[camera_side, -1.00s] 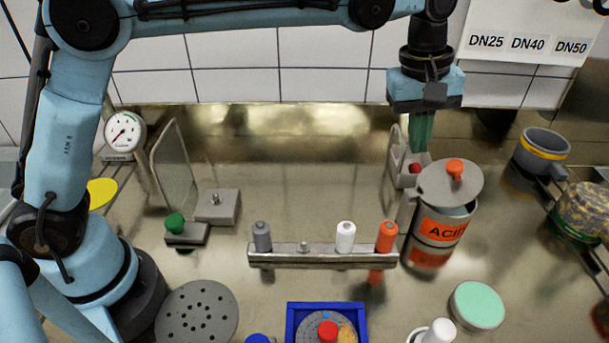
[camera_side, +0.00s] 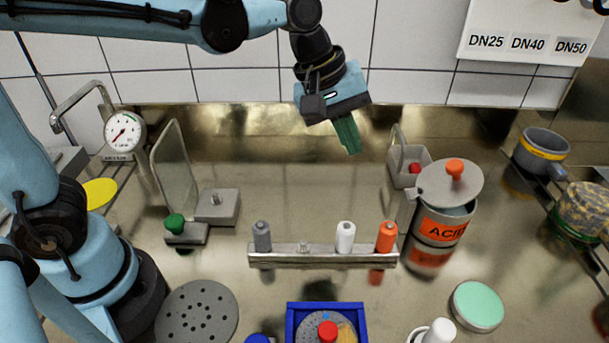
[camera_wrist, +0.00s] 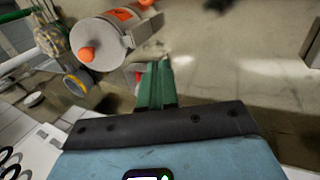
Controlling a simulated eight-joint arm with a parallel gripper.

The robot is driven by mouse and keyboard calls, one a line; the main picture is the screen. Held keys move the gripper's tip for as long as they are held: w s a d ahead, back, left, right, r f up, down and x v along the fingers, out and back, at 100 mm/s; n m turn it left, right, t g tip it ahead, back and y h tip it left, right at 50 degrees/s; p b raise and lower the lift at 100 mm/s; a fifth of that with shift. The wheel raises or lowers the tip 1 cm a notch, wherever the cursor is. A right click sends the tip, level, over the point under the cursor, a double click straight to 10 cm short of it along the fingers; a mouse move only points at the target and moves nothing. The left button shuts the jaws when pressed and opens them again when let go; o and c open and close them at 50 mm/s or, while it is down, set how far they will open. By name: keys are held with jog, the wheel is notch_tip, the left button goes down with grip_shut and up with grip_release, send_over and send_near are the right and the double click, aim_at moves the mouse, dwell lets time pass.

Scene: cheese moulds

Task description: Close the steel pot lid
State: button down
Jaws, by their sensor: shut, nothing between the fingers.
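The steel pot (camera_side: 443,223) with an orange ACID label stands at the right of the bench. Its round grey lid (camera_side: 433,187) with an orange knob (camera_side: 455,168) sits over the mouth, tilted, with a gap showing at the right front. The pot also shows in the wrist view (camera_wrist: 127,25), with its lid (camera_wrist: 97,45) facing the camera. My gripper (camera_side: 349,147) has green fingers, closed together and empty. It is in the air to the left of the pot and above the bench, apart from the lid. The fingers also show in the wrist view (camera_wrist: 157,85).
A grey caddy with a red item (camera_side: 409,165) stands just behind the pot. A metal rack (camera_side: 322,256) with grey, white and orange pegs is in front. A blue tray (camera_side: 292,325), a mint-topped round tin (camera_side: 478,305) and a grey pot (camera_side: 541,150) are around. The back middle bench is clear.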

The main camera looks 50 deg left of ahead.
jog(key=v, duration=0.8)
jog(key=s+a+f+m+t+y, duration=0.2)
jog(key=s+a+f+m, duration=0.2)
jog(key=a+f+m, duration=0.3)
notch_tip(320, 180, up, 9)
jog(key=n+g+h, duration=0.1)
jog(key=n+h, duration=0.1)
jog(key=n, duration=0.5)
send_over(454, 164)
jog(key=s+a, duration=0.5)
jog(key=s, duration=0.1)
jog(key=x, duration=1.3)
jog(key=shift+d+f, duration=0.1)
jog(key=shift+f, duration=0.05)
